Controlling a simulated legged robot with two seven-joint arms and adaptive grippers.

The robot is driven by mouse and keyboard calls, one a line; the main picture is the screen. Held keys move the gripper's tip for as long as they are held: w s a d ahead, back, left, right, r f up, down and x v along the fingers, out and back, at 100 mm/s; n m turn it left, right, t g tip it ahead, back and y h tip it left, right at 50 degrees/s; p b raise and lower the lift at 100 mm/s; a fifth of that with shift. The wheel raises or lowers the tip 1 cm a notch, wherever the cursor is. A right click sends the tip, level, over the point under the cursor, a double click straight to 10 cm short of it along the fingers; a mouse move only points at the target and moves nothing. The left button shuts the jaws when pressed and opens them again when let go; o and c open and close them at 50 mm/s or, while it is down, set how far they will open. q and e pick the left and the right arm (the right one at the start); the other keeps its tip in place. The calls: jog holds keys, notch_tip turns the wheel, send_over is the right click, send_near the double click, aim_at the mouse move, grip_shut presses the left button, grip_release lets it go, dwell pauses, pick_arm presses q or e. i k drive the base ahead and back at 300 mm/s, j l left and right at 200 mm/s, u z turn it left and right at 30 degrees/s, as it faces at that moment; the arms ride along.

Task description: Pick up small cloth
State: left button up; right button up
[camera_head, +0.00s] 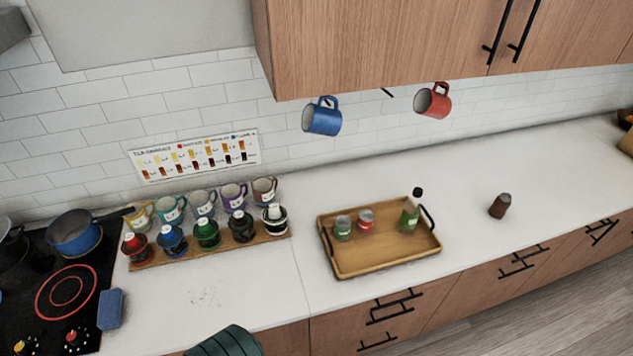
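A small blue block-like item (111,308) lies on the counter against the right edge of the stove; I cannot tell whether it is a folded cloth or a sponge. A dark green ribbed item (228,342) shows at the bottom edge, by the counter's front edge, and is cut off by the frame; I cannot tell whether it is cloth. Neither of my grippers can be made out in the head view.
A stove (60,275) with a blue pan (75,235) is at left. A wooden tray (375,265) holds two cans and a bottle. A brown shaker (500,206) stands right.

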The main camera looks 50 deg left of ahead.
aim_at(109, 311)
jog(key=u, duration=3.45)
